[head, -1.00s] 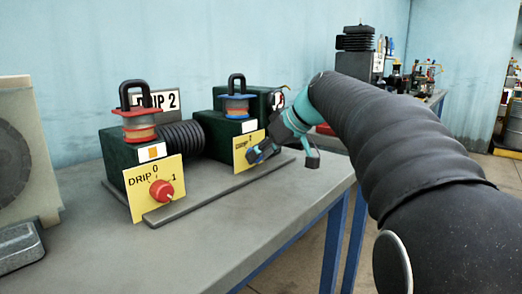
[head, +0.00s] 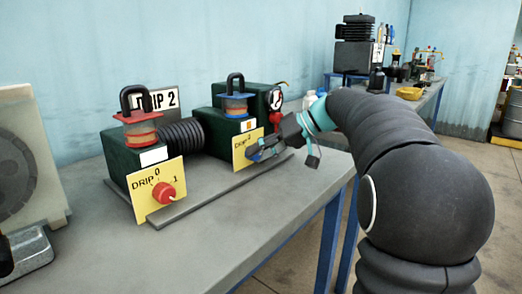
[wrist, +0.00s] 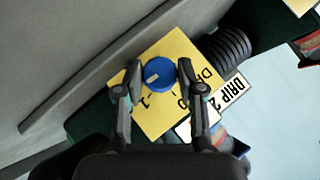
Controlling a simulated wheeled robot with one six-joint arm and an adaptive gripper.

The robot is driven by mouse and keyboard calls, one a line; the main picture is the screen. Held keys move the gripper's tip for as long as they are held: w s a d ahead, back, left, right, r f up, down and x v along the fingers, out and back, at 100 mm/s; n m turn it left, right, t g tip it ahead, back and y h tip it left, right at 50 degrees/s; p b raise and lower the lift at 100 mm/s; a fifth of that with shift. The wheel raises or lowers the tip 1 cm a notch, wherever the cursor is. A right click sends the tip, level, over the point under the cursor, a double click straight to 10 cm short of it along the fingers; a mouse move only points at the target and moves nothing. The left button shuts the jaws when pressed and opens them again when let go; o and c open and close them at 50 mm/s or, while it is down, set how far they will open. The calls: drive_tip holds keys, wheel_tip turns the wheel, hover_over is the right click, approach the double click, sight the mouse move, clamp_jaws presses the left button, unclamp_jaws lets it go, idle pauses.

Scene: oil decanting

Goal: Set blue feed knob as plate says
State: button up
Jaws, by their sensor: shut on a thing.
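The blue knob (wrist: 158,73) sits on a yellow plate (wrist: 178,50) marked DRIP with 0 and 1. Its pale mark points down-left in the wrist view; I cannot tell exactly which marking it meets. My gripper (wrist: 159,78) has a finger on each side of the knob and is shut on it. In the head view my gripper (head: 264,150) covers most of the knob. A white sign (head: 160,99) reads DRIP 2; it also shows in the wrist view (wrist: 229,95).
A red knob (head: 163,193) on another yellow plate (head: 144,204) stands left, under a red-topped dark green unit (head: 120,150). A ribbed black hose (head: 182,134) lies between the units. A low rail (head: 195,200) runs before the plates. The grey bench (head: 235,225) is clear in front.

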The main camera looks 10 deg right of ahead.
idle(0.3)
drive_tip(key=o, duration=1.1)
drive_tip(key=shift+w, duration=0.1)
drive_tip(key=shift+o, duration=0.2)
